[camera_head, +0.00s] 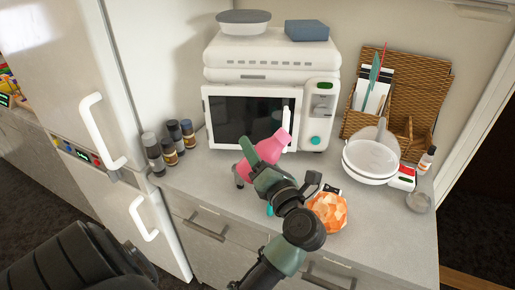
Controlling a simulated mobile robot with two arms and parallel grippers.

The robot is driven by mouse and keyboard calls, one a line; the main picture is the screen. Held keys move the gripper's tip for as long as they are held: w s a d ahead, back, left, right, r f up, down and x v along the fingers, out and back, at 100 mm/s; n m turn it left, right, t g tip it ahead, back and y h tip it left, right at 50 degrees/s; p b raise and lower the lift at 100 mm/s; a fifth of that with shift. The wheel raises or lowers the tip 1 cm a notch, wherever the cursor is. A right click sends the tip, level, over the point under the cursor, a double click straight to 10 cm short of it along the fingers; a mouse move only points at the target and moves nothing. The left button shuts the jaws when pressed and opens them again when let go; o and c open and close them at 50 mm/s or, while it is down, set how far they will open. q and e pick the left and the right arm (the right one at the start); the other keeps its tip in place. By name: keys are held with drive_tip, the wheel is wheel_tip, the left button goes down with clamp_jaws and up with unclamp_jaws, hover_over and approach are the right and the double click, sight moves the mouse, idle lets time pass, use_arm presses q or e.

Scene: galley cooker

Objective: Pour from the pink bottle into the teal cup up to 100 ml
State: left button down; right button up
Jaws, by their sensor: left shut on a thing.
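The pink bottle (281,139) is in the grip of my left gripper (262,160), in front of the microwave. The bottle is tilted, with one end up to the right. The green gripper crosses it and hides its middle. A small teal patch (270,210) shows at the counter beside my left wrist. It may be the teal cup, mostly hidden behind the arm; its rim and any liquid level cannot be seen. No stream of liquid is visible. My right gripper is not in view.
A white microwave (249,115) stands behind the bottle. Several spice jars (173,145) stand to the left. An orange faceted object (328,211) sits right of my wrist. White bowls (371,160) and a wicker rack (415,95) are at the right. The front right counter is clear.

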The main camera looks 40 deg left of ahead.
use_arm(q)
drive_tip(key=shift+f+m, duration=0.1)
drive_tip(key=shift+m, duration=0.2)
drive_tip(key=shift+s+a+f+m+p, duration=0.2)
drive_tip(key=shift+s+f+m+p, duration=0.15)
drive_tip(key=shift+m+p, duration=0.3)
drive_tip(key=shift+s+a+f+m, duration=0.1)
drive_tip(key=shift+f+m, duration=0.25)
drive_tip(key=shift+f, duration=0.05)
drive_tip(key=shift+p, duration=0.45)
drive_tip(key=shift+s+a+m+t+p, duration=0.1)
drive_tip(key=shift+s+m+t+p, duration=0.15)
drive_tip(key=shift+m+p, duration=0.6)
drive_tip(key=shift+a+f+m+t+p, duration=0.15)
drive_tip(key=shift+m+t+p, duration=0.1)
drive_tip(key=shift+m+p, duration=0.2)
